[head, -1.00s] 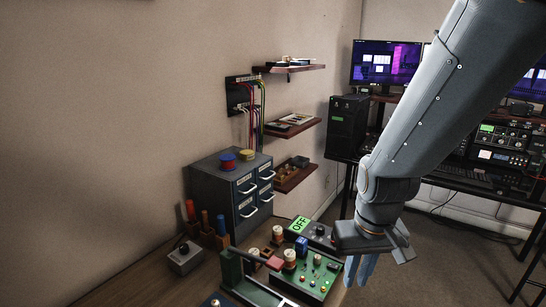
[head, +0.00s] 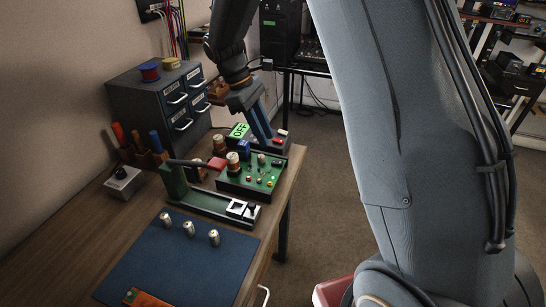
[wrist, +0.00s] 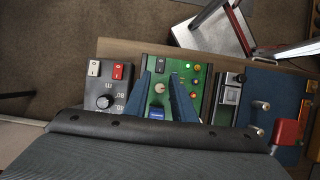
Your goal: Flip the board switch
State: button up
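The green circuit board (head: 232,187) sits on the bench with coils, a blue part, small coloured lights and buttons. In the wrist view, the board (wrist: 149,56) lies under my gripper. A small dark rocker switch (wrist: 162,65) is on it, just beyond my fingertips. My gripper (wrist: 160,75) is open and empty, with its two blue fingers apart over the board and a pale round-topped part between them. In the head view, my gripper (head: 265,138) points down at the board's far side. The rocker's position and the fingertip height are hard to tell.
A green clamp-like stand (head: 205,200) is close in front of the board. A blue mat (head: 170,262) with metal cylinders lies nearer.

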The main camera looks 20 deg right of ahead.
aim_at(277, 162)
jog(key=p+x, duration=0.1)
jog(key=x, duration=0.6)
jog(key=shift+f+p, duration=0.3)
jog(key=shift+p, duration=0.05)
